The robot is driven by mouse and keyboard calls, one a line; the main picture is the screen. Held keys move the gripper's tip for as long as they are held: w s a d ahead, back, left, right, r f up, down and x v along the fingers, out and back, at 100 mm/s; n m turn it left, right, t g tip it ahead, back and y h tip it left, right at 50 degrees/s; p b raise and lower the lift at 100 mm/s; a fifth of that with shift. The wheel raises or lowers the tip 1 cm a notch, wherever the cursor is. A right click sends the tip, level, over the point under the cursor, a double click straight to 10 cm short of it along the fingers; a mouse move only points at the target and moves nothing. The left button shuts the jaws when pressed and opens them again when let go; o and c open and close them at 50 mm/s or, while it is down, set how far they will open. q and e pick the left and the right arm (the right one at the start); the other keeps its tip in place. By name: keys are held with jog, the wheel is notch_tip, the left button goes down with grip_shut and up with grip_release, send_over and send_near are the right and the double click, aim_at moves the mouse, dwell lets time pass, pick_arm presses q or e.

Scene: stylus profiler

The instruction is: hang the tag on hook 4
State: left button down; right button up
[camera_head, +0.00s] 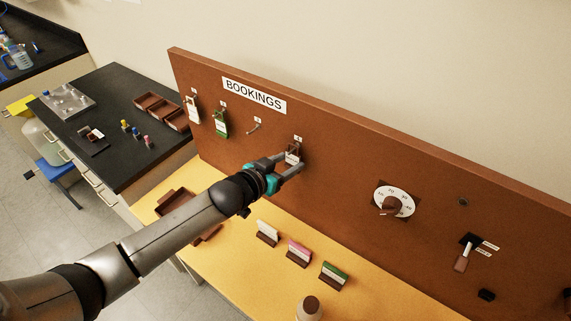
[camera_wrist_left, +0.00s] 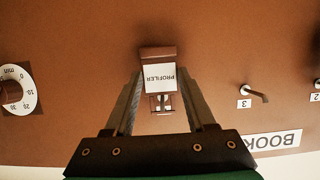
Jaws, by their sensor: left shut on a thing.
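The tag (camera_head: 292,156) is a small white card reading PROFILER with a brown frame. It also shows in the wrist view (camera_wrist_left: 159,77), upside down. My left gripper (camera_head: 289,164) is shut on it and holds it close to the brown board, just below the number 4 label (camera_head: 298,139). In the wrist view the two fingers (camera_wrist_left: 160,84) flank the tag. My right gripper is not in view.
The BOOKINGS board (camera_head: 340,170) holds an empty hook 3 (camera_head: 254,128), a green tag (camera_head: 220,124) on hook 2 and a white tag (camera_head: 193,108) on hook 1. A dial (camera_head: 393,202) is to the right. Card stands (camera_head: 299,252) stand on the yellow table below.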

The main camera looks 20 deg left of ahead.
pick_arm(q)
jog(key=shift+f, duration=0.5)
dwell(0.3)
jog(key=shift+c, duration=0.8)
grip_release()
jog(key=shift+c, duration=0.2)
jog(key=shift+c, duration=0.2)
jog(key=p+v, duration=0.2)
jog(key=shift+s+a+r, duration=0.1)
jog(key=shift+s+r, duration=0.2)
jog(key=shift+v, duration=2.6)
